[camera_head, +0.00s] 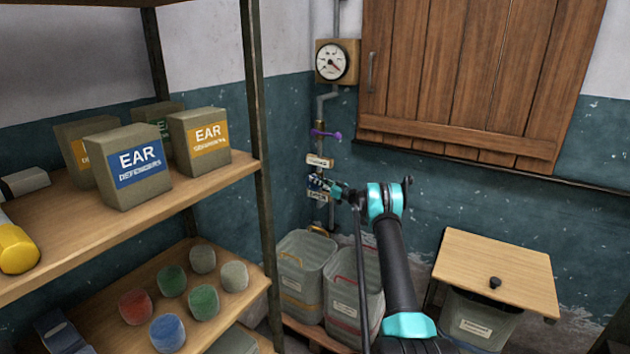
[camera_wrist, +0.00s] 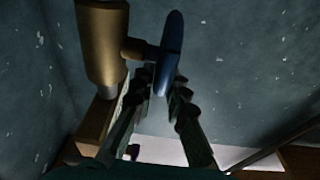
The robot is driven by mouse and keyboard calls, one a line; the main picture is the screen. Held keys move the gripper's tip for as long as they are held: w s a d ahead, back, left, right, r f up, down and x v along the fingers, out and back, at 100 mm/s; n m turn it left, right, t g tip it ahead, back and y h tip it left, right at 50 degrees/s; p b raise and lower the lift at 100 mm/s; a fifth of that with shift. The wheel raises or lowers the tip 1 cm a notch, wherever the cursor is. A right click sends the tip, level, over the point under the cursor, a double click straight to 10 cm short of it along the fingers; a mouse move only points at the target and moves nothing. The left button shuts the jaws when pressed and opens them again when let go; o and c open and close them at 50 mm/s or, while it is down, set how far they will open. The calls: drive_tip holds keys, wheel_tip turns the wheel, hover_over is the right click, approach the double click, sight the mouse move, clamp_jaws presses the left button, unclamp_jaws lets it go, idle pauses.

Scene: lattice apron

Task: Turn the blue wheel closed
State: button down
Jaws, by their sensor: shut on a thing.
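In the wrist view the blue wheel (camera_wrist: 173,42) shows edge-on, on a short stem from a brass valve body (camera_wrist: 102,45). My gripper (camera_wrist: 164,82) has one finger on each side of the wheel's rim and is shut on it. In the head view my gripper (camera_head: 326,185) is at the pipe by the wall corner, below a purple handle (camera_head: 325,134). There the blue wheel is mostly hidden by the gripper, and its turn position cannot be told.
A round gauge (camera_head: 332,61) is above on the pipe. A wooden shutter (camera_head: 455,75) is right of it. Shelving (camera_head: 215,184) with ear-defender boxes stands left. Grey bins (camera_head: 302,270) stand below the pipe, and a wooden-topped stand (camera_head: 497,270) is at right.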

drive_tip(key=shift+s+d+f+t+y, duration=0.1)
drive_tip(key=shift+t+y, duration=0.2)
drive_tip(key=shift+y, duration=0.1)
idle(0.3)
drive_tip(key=c, duration=1.8)
unclamp_jaws()
drive_tip(key=shift+d, duration=0.1)
drive_tip(key=v, duration=1.2)
drive_tip(key=shift+f, duration=0.1)
